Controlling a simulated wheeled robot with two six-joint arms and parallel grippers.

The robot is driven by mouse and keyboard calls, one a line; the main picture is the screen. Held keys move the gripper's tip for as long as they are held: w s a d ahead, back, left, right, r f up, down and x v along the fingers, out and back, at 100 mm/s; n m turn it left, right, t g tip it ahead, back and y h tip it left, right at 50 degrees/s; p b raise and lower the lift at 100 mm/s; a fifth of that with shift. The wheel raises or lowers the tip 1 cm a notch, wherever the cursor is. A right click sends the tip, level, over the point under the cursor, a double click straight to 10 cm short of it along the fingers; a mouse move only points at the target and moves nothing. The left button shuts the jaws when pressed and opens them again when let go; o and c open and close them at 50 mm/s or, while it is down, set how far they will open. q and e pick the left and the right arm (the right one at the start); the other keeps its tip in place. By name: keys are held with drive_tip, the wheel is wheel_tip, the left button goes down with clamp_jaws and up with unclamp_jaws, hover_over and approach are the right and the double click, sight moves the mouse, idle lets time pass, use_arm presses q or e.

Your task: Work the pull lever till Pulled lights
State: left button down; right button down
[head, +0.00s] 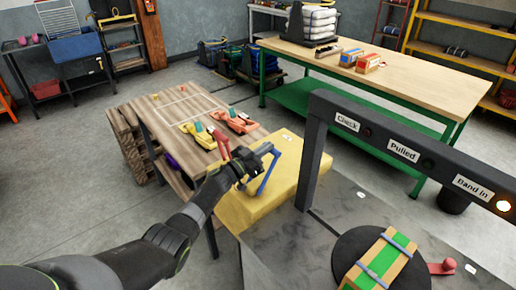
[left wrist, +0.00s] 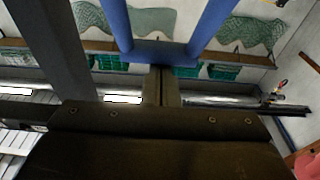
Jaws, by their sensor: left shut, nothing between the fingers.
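The blue pull lever (head: 268,172) stands on a yellow block (head: 285,188) left of the dark frame. My left gripper (head: 266,152) is shut and empty at the lever's upper end. In the left wrist view, the lever's two blue bars and crossbar (left wrist: 160,50) lie just ahead of my closed fingertips (left wrist: 161,78); I cannot tell whether they touch. The Pulled label (head: 404,150) is on the dark frame, and its lamp (head: 428,162) is dark. My right gripper is not in view.
A banded green-striped box (head: 375,265) lies on a black turntable (head: 352,248), beside a red knob (head: 442,268). A red lever (head: 221,146) stands left of my gripper. A wooden table (head: 165,115) holds tools.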

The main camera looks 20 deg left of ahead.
sight(274, 149)
use_arm(q)
drive_tip(key=shift+w+d+f+g+y, duration=0.4)
drive_tip(key=shift+w+d+f+g, duration=0.25)
drive_tip(key=shift+w, duration=0.25)
drive_tip(key=shift+w+d+f+b, duration=0.25)
drive_tip(key=shift+w+f+b, duration=0.2)
drive_tip(key=shift+w+f, duration=0.1)
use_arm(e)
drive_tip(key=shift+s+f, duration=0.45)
use_arm(q)
drive_tip(key=shift+w, duration=0.1)
drive_tip(key=shift+r, duration=0.15)
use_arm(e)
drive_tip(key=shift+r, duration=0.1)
